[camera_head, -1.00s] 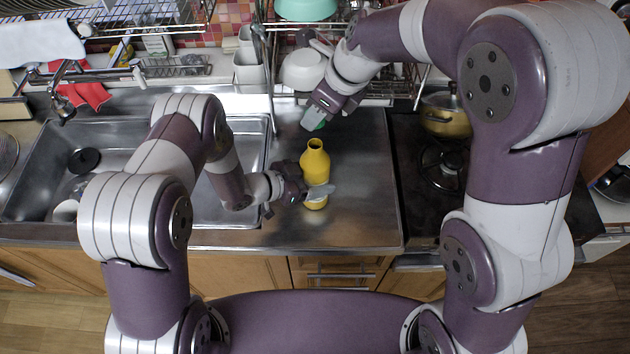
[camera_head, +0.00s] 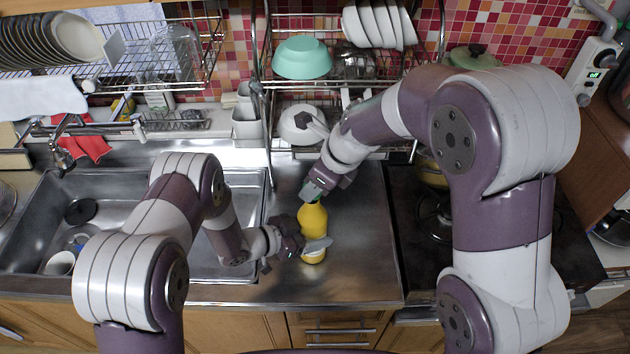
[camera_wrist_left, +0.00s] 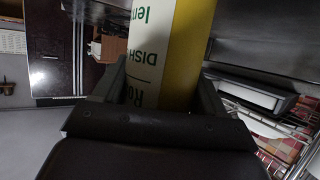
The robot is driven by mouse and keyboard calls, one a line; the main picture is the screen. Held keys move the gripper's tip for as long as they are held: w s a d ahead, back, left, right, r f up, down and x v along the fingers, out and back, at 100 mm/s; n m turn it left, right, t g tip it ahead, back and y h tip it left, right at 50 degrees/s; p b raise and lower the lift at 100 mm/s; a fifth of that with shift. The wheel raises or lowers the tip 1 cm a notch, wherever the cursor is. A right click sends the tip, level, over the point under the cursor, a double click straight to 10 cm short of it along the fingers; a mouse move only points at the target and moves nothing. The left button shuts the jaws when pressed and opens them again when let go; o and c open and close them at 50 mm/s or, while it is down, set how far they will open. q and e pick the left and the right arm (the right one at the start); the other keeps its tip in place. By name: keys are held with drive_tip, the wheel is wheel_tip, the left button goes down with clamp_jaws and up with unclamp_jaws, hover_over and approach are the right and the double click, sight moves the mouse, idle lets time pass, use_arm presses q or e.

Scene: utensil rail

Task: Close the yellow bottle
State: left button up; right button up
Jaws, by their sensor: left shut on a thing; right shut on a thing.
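The yellow bottle (camera_head: 313,225) stands upright on the steel counter. My left gripper (camera_head: 316,245) is shut around its lower part from the left. In the left wrist view the bottle (camera_wrist_left: 187,50), with a white label, stands between the fingers of the left gripper (camera_wrist_left: 160,95). My right gripper (camera_head: 311,194) is shut right over the bottle's mouth, reaching down from the upper right. It holds a small green cap, mostly hidden now by the fingers. The bottle's neck is covered, and I cannot tell whether the cap is seated.
The sink (camera_head: 30,235) lies left of the bottle and the stove (camera_head: 450,230) lies to the right. A dish rack with a turquoise bowl (camera_head: 302,58) and a white bowl (camera_head: 297,124) stands behind. The counter (camera_head: 355,270) right of the bottle is clear.

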drive_tip(key=shift+f, duration=0.9)
drive_tip(key=shift+f, duration=0.6)
use_arm(q)
clamp_jaws()
use_arm(e)
drive_tip(key=m+t, duration=0.1)
drive_tip(key=m, duration=0.2)
drive_tip(key=shift+s+a+h, duration=0.1)
drive_tip(key=shift+h, duration=0.3)
drive_tip(key=o, duration=1)
drive_tip(key=shift+r, duration=0.1)
